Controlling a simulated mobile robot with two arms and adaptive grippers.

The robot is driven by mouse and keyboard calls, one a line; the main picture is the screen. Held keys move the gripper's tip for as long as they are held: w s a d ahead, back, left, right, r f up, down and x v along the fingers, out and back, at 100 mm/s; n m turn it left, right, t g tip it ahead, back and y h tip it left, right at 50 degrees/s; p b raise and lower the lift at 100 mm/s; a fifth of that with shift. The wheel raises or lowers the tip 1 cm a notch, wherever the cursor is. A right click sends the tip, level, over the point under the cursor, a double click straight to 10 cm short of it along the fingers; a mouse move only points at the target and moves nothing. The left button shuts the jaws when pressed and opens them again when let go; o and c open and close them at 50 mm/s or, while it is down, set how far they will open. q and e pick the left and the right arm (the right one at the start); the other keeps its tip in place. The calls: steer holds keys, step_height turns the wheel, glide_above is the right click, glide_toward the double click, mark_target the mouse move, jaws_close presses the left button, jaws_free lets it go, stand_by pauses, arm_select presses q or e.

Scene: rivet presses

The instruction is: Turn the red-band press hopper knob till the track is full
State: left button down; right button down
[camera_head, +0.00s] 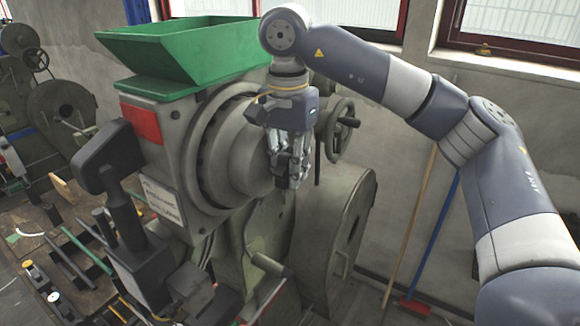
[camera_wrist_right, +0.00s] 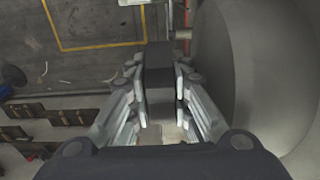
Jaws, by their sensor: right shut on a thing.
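The red-band press (camera_head: 205,150) stands in the middle of the head view, with a red plate (camera_head: 141,123) on its side and a green hopper (camera_head: 185,45) on top. My right gripper (camera_head: 289,170) points down beside the round grey housing. In the right wrist view, its fingers (camera_wrist_right: 160,100) are shut on a dark block-shaped knob (camera_wrist_right: 158,72). My fingers mostly hide the knob in the head view. I cannot make out the track or how full it is. My left gripper is not in view.
A handwheel (camera_head: 335,130) sits just right of my right gripper, and a large grey drum (camera_head: 335,240) lies below it. A similar machine (camera_head: 60,105) and a cluttered wooden bench (camera_head: 50,255) are at left. A broom (camera_head: 415,305) leans at the right wall.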

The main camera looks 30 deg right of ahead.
steer(key=t+h, duration=0.2)
steer(key=h, duration=0.2)
steer(key=shift+a+t+h, duration=0.1)
steer(key=shift+t+h, duration=0.8)
steer(key=shift+h, duration=0.2)
steer(key=shift+t+h+b, duration=0.5)
steer(key=shift+h+b, duration=0.15)
steer(key=shift+h, duration=0.15)
steer(key=shift+f+t+h+b, duration=0.1)
steer(key=shift+t+h+b, duration=0.6)
steer(key=shift+h+b, duration=0.45)
steer(key=t+h+b, duration=0.1)
steer(key=h+b, duration=0.1)
steer(key=b, duration=0.1)
steer(key=t+h+b, duration=0.2)
steer(key=h+b, duration=0.1)
steer(key=b, duration=0.1)
steer(key=shift+s+f+h, duration=0.1)
steer(key=shift+f+h, duration=0.05)
steer(key=shift+h, duration=0.1)
steer(key=t+h+b, duration=0.1)
steer(key=h+b, duration=0.2)
steer(key=b, duration=1)
steer(key=shift+f+t, duration=0.1)
steer(key=shift+t, duration=0.3)
steer(key=shift+r+t+h+b, duration=0.2)
steer(key=shift+t+h+b, duration=0.1)
steer(key=shift+b, duration=0.65)
